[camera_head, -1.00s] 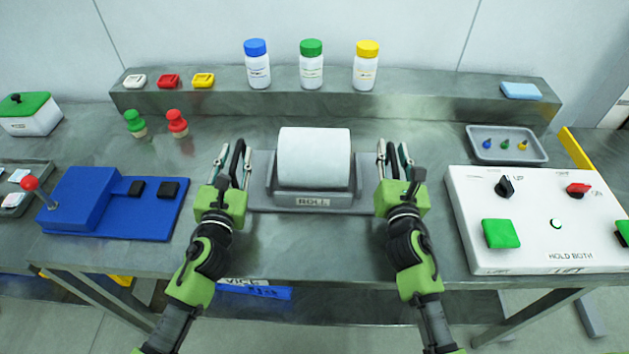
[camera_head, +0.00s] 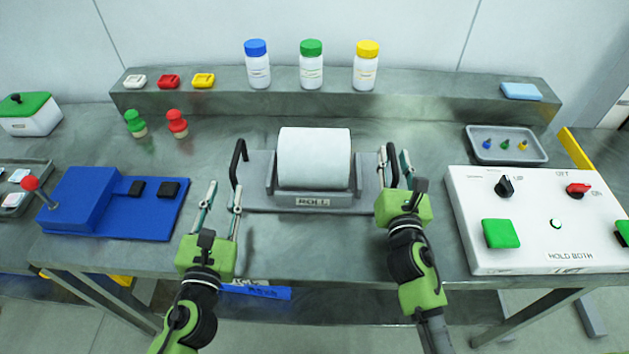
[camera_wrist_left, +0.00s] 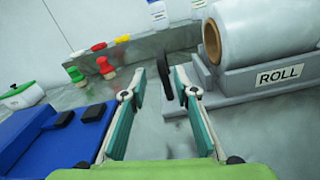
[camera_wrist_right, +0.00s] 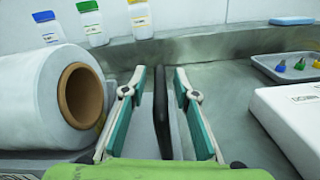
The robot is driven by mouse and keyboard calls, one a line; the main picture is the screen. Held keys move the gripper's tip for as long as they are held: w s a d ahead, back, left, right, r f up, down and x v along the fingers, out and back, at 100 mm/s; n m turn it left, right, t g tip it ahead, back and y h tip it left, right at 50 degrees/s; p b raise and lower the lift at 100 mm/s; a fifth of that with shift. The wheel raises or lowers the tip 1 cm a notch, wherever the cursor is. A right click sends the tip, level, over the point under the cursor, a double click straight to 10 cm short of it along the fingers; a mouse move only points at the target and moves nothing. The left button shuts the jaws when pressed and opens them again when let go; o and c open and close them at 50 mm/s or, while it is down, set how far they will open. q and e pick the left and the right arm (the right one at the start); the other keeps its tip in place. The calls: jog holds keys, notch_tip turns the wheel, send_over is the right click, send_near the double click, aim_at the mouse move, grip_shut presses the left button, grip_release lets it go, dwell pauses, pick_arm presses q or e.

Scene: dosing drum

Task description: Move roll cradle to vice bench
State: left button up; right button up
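The roll cradle (camera_head: 265,197) is a grey tray labelled ROLL with a white roll (camera_head: 314,157) lying in it, on the middle of the steel bench. It has a black handle at each end. My left gripper (camera_head: 223,188) is open and empty, in front and left of the left handle (camera_head: 236,163); this handle shows ahead in the left wrist view (camera_wrist_left: 164,75). My right gripper (camera_head: 398,160) is open, with the right handle (camera_wrist_right: 161,110) between its fingers in the right wrist view. A blue vice (camera_head: 85,200) with a red-knobbed lever stands on the left.
A white control box (camera_head: 540,250) with green buttons stands close on the right. A grey tray (camera_head: 507,157) of small coloured parts lies behind it. Three bottles (camera_head: 311,66) stand on the rear shelf. Red and green knobs (camera_head: 177,123) stand at the back left.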

aim_at(397, 177)
jog(key=s, duration=0.9)
jog(key=shift+s+a, duration=0.25)
jog(key=shift+s, duration=0.15)
